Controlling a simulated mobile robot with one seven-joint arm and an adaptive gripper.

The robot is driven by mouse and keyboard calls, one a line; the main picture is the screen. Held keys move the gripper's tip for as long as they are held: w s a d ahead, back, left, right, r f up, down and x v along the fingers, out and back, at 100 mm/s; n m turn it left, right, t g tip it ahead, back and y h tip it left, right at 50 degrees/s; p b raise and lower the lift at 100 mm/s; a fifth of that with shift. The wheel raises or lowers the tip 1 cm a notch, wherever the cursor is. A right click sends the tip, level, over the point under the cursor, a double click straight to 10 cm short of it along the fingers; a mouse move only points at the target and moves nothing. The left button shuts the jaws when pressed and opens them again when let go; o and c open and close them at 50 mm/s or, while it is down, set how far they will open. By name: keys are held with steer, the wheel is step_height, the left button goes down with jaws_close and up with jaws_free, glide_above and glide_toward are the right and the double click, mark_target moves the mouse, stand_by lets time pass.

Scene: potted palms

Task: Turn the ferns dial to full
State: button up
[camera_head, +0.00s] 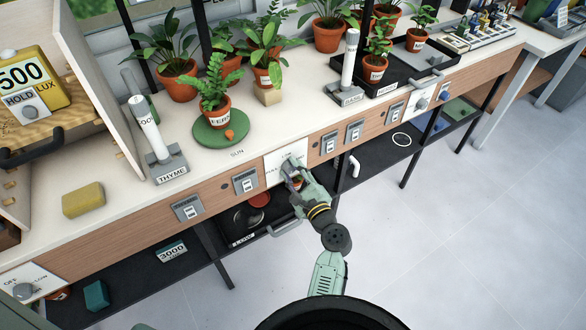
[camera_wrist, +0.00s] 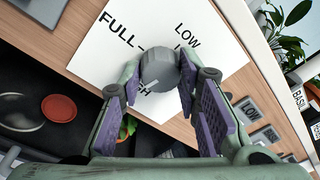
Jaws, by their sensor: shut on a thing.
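A grey round dial (camera_wrist: 158,70) sits on a white panel (camera_wrist: 95,55) with FULL, LOW and a partly hidden word ending in GH printed around it. The same panel shows in the head view (camera_head: 272,165) on the bench's wooden front. My gripper (camera_head: 290,172) reaches it from the front, and in the wrist view its purple-padded fingers (camera_wrist: 163,92) close on the dial from both sides. A pale mark shows on the dial's face; which word it points to is unclear. A potted fern (camera_head: 214,105), its label apparently reading FERNS, stands on a green disc (camera_head: 240,139) above.
Grey switches (camera_head: 187,208) line the bench front on both sides. Another dial (camera_head: 24,290) is at the lower left, one (camera_head: 421,104) at the right. A yellow sponge (camera_head: 83,199) and a THYME-labelled stand (camera_head: 168,168) are on the bench. The floor in front is clear.

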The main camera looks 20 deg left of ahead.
steer(key=m, duration=0.3)
steer(key=shift+m+g, duration=0.3)
steer(key=m, duration=0.7)
steer(key=shift+g, duration=0.3)
steer(key=shift+r+m+g, duration=0.1)
steer(key=shift+m+g, duration=0.2)
steer(key=shift+m, duration=1.5)
steer(key=shift+o, duration=0.2)
steer(key=o, duration=1.1)
steer(key=shift+o, duration=0.2)
